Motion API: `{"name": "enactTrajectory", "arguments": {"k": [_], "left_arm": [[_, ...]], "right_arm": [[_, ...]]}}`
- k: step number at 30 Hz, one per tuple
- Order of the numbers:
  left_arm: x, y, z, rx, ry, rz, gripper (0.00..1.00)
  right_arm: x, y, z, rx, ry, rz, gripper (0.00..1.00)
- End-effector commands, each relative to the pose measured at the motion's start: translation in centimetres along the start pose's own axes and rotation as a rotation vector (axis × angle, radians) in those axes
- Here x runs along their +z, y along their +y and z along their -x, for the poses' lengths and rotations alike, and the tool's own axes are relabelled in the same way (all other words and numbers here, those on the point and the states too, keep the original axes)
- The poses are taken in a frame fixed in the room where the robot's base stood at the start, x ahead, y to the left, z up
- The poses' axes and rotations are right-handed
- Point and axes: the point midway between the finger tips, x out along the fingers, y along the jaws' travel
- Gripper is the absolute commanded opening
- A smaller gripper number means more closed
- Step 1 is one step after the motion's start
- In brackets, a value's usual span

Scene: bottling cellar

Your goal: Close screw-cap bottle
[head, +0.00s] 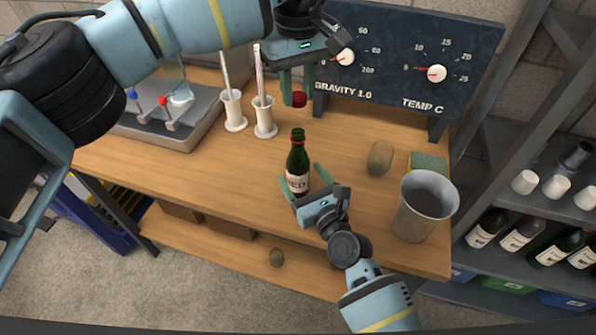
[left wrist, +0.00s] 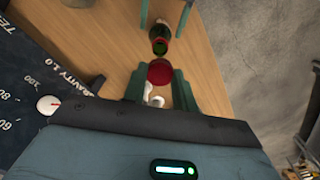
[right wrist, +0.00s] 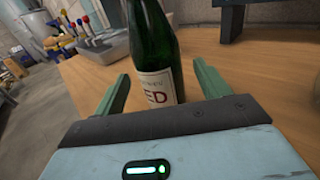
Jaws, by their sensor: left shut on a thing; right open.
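A green bottle (head: 298,165) with a white label stands upright on the wooden bench (head: 240,175). Its neck, seen from above in the left wrist view (left wrist: 160,32), is uncapped with a red band around it. My left gripper (head: 298,95) is shut on a red screw cap (head: 299,99), held above and apart from the bottle mouth; the cap also shows in the left wrist view (left wrist: 160,72). My right gripper (head: 302,182) is open, its fingers on either side of the bottle's lower body; in the right wrist view the label (right wrist: 158,88) lies ahead between the fingers, with gaps visible.
A dark gauge board (head: 405,60) stands behind. Two white cylinders (head: 234,110) (head: 265,117) with rods stand left, near a grey tray (head: 170,125). A cork-like lump (head: 380,158), a sponge (head: 428,163) and a metal bucket (head: 425,205) stand right. Bottle shelves are far right.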

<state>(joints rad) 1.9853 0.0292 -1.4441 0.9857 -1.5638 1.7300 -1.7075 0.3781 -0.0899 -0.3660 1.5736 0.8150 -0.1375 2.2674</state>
Motion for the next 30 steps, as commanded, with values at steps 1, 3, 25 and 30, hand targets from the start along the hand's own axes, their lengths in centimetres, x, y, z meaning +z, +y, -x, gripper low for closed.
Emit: {"name": "enactTrajectory", "arguments": {"k": [1, 3, 25, 30], "left_arm": [[0.0, 0.0, 0.0, 0.000, 0.000, 0.000, 0.07], [0.0, 0.0, 0.0, 0.000, 0.000, 0.000, 0.07], [0.0, 0.0, 0.0, 0.000, 0.000, 0.000, 0.07], [0.0, 0.0, 0.0, 0.000, 0.000, 0.000, 0.07]], "right_arm": [[0.1, 0.0, -0.9, 0.001, -0.001, 0.002, 0.74], [0.1, 0.0, -1.9, 0.001, 0.000, 0.002, 0.74], [0.0, 0.0, -4.3, 0.000, 0.000, 0.000, 0.63], [0.0, 0.0, -4.3, 0.000, 0.000, 0.000, 0.40]]}}
